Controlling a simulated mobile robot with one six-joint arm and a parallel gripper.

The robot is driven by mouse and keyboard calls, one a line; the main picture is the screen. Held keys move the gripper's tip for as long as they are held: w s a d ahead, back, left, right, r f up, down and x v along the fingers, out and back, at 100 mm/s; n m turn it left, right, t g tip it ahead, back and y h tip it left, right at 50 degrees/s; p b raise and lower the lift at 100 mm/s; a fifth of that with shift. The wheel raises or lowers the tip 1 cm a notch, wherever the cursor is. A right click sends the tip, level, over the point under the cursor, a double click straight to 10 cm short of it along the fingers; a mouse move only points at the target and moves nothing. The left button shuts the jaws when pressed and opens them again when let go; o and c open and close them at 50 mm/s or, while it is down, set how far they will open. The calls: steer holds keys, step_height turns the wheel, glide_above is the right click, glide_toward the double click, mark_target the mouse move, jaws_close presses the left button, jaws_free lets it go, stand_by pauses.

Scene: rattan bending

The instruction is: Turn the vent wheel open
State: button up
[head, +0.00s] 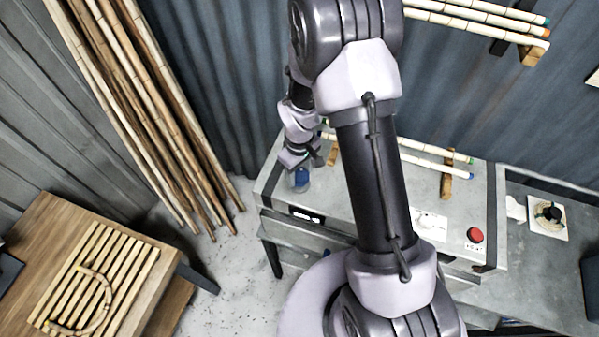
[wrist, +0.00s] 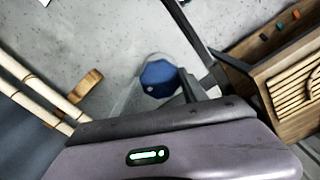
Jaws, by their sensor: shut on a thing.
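A blue many-sided wheel (head: 302,177), which I take for the vent wheel, sits at the left end of the grey bench top in the head view. My gripper (head: 301,161) reaches down onto it from above. In the wrist view, the blue wheel (wrist: 158,79) shows just past the gripper body, with a pale see-through shape around it. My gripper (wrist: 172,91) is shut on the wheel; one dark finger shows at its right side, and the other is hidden. How far the wheel is turned cannot be told.
The grey bench (head: 279,196) carries wooden supports (head: 446,186) with canes, and a red button (head: 475,235). Long poles (head: 160,125) lean at the left. A wooden table (head: 48,217) holds a slatted board. A black knob (head: 549,214) is at the right.

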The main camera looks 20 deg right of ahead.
steer(key=m+b, duration=0.3)
steer(key=shift+w+f+b, duration=0.1)
steer(key=shift+f+b, duration=0.15)
steer(key=shift+b, duration=0.05)
steer(key=m+b, duration=0.4)
steer(key=shift+m, duration=0.4)
steer(key=m+b, duration=0.7)
steer(key=m, duration=0.2)
steer(key=shift+r+b, duration=0.1)
steer(key=shift+b, duration=0.3)
steer(key=m+b, duration=0.2)
steer(key=m, duration=0.1)
steer(key=shift+b, duration=0.35)
steer(key=m+b, duration=0.3)
steer(key=m, duration=0.2)
steer(key=m+b, duration=0.3)
steer(key=m, duration=0.1)
steer(key=shift+m, duration=0.3)
steer(key=shift+r+m+b, duration=0.1)
steer(key=shift+m+b, duration=1)
steer(key=shift+m, duration=0.7)
